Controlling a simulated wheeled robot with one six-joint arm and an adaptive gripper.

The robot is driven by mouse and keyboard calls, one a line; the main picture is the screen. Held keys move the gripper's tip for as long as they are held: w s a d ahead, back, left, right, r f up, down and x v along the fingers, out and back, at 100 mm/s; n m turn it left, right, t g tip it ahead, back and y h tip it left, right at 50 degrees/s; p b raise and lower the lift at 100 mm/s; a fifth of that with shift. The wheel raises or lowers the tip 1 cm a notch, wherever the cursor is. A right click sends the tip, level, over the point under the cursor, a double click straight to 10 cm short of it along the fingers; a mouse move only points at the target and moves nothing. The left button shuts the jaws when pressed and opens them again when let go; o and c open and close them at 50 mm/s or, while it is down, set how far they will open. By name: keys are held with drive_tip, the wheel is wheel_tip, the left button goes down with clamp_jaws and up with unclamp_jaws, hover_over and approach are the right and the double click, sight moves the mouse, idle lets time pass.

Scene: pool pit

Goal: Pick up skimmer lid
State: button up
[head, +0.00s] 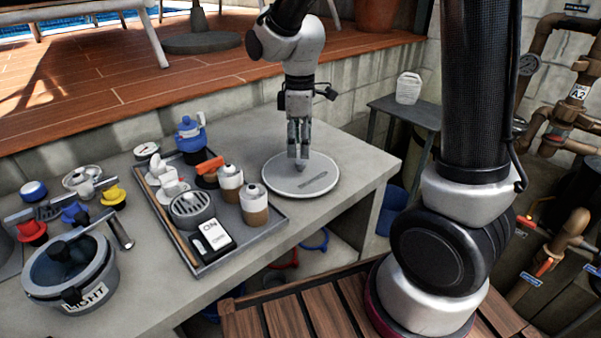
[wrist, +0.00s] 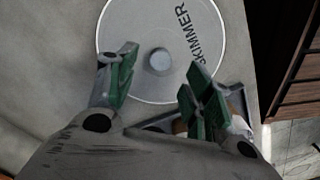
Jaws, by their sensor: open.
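The skimmer lid (head: 318,184) is a round, pale grey disc lying flat on the concrete bench, right of the tray. In the wrist view the skimmer lid (wrist: 135,42) shows the word SKIMMER and a small round knob (wrist: 159,61) at its middle. My gripper (head: 300,166) points down over the lid, close above its middle. In the wrist view my gripper (wrist: 160,88) has its green-padded fingers apart, with the knob showing in the gap beyond them and nothing between the pads. I cannot tell the exact height of the fingertips above the knob.
A grey tray (head: 284,219) with cups, a strainer and an ON sign stands just left of the lid. A round pot-like housing labelled LIGHT (head: 72,268) and several coloured fittings lie farther left. The bench edge is close on the lid's right.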

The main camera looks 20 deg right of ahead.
sight(300, 161)
wheel_tip(300, 161, down, 6)
drive_tip(key=shift+f, duration=0.1)
clamp_jaws()
idle(0.4)
